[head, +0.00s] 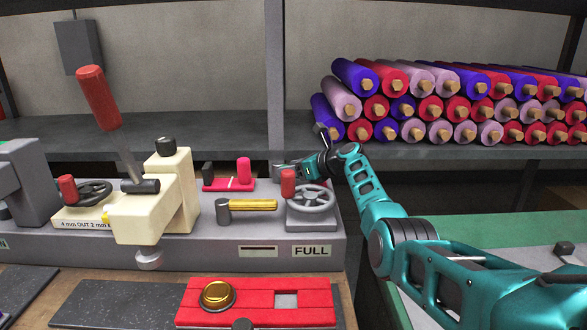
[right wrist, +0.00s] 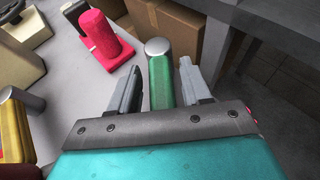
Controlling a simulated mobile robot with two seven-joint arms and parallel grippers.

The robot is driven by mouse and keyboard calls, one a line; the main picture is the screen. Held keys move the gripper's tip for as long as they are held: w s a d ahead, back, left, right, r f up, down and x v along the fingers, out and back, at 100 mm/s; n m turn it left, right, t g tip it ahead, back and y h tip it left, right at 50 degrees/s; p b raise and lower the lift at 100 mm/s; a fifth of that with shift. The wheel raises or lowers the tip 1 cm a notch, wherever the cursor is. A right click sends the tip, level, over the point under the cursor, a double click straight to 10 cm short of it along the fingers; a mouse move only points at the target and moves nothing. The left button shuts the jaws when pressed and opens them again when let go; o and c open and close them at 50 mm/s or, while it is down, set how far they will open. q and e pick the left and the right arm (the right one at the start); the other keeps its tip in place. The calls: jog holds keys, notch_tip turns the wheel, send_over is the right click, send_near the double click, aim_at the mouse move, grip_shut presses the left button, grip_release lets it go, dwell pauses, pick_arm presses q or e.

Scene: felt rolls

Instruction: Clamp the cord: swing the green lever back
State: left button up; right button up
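The green lever (right wrist: 160,82), a green grip with a grey rounded end, stands between the two fingers of my right gripper (right wrist: 156,88) in the right wrist view. The fingers are apart, with a gap on each side of the lever. In the head view my right gripper (head: 287,170) is at the back right of the grey machine bed (head: 200,255), and I cannot make out the green lever there. I cannot identify the cord in either view. My left gripper is not in view.
A pink knob (head: 243,171) on a red base stands left of my right gripper; it also shows in the right wrist view (right wrist: 100,35). A handwheel (head: 311,199) with a red knob is in front. A yellow bar (head: 252,204) lies nearby. Felt rolls (head: 430,95) fill the back shelf.

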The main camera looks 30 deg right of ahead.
jog(key=shift+o, duration=0.3)
jog(key=shift+r, duration=0.1)
jog(key=shift+s+d+r+p, duration=0.2)
jog(key=shift+s+p, duration=0.1)
jog(key=shift+s, duration=0.15)
jog(key=p+v, duration=0.2)
jog(key=v, duration=0.8)
jog(key=shift+s, duration=0.3)
jog(key=shift+s+d+r, duration=0.2)
jog(key=shift+s+r, duration=0.05)
jog(key=shift+s, duration=0.25)
